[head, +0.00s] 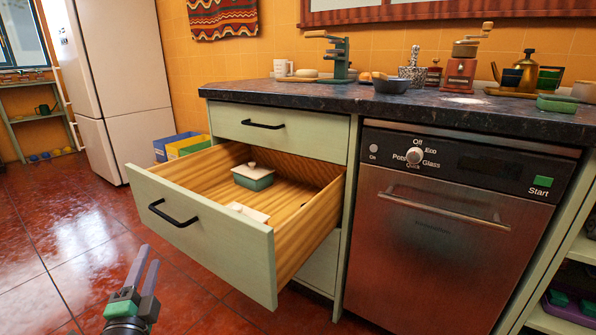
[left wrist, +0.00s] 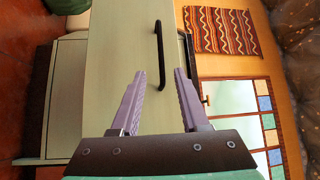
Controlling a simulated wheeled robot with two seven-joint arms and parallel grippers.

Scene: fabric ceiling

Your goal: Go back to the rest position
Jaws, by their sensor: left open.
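My left gripper (head: 144,270) is at the bottom left of the head view, low in front of the pulled-out drawer (head: 215,242). Its two purple fingers are apart with nothing between them, and they also show in the left wrist view (left wrist: 160,85). The drawer's black handle (head: 172,213) is apart from the fingers in the head view. In the left wrist view a black handle (left wrist: 160,55) shows beyond the fingertips. My right gripper is in neither view.
The open drawer holds a green dish with a white lid (head: 253,176) and a white item (head: 248,212). A dishwasher (head: 430,240) stands right of it, under a dark countertop (head: 440,103) with several kitchen items. Red floor (head: 60,220) is clear at the left.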

